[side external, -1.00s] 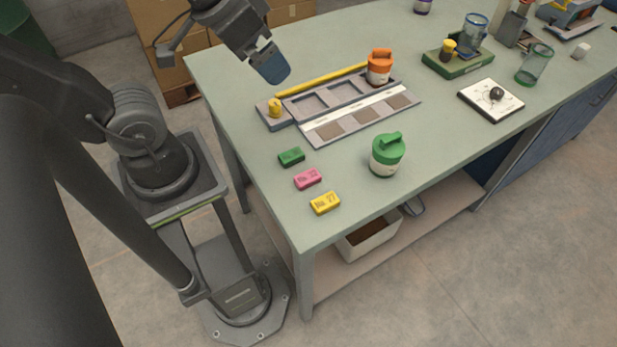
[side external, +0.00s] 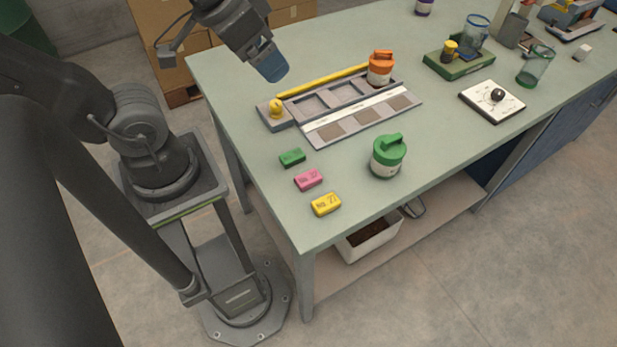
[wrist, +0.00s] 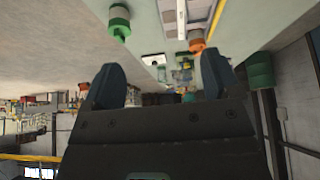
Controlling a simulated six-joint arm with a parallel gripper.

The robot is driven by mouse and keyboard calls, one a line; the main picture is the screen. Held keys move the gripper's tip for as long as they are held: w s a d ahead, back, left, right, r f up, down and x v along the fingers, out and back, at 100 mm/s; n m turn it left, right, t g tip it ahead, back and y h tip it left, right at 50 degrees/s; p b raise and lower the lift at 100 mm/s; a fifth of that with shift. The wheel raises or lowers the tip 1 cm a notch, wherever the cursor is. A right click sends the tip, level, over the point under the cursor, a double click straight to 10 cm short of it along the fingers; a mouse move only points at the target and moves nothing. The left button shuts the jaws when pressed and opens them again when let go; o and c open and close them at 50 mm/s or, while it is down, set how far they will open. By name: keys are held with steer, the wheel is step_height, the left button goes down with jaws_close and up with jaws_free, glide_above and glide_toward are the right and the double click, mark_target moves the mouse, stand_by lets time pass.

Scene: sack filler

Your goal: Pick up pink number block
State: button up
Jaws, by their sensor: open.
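The pink number block (side external: 308,180) lies flat on the table near its front left edge in the side external view. It sits between a green block (side external: 292,158) and a yellow block (side external: 326,204). My gripper (side external: 273,68) is raised at the back left of the table, well away from the pink block. In the wrist view my gripper (wrist: 163,85) has its two fingers spread apart with nothing between them. The pink block does not show clearly in the wrist view.
A grey tray with compartments (side external: 312,132) lies behind the blocks, with a yellow rod behind it and an orange-lidded jar (side external: 381,68) on it. A green-lidded jar (side external: 388,157) stands right of the blocks. A green tray (side external: 437,66) and a white plate (side external: 471,98) lie farther right.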

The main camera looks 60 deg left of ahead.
steer(key=w+d+f+m+g, duration=0.3)
steer(key=d+f+m, duration=0.2)
steer(key=m, duration=0.5)
steer(key=m+g, duration=0.3)
steer(key=m, duration=0.5)
glide_above(311, 182)
step_height(311, 182, down, 5)
step_height(311, 182, down, 14)
steer(key=shift+r, duration=0.15)
steer(key=c, duration=1)
steer(key=shift+r, duration=0.1)
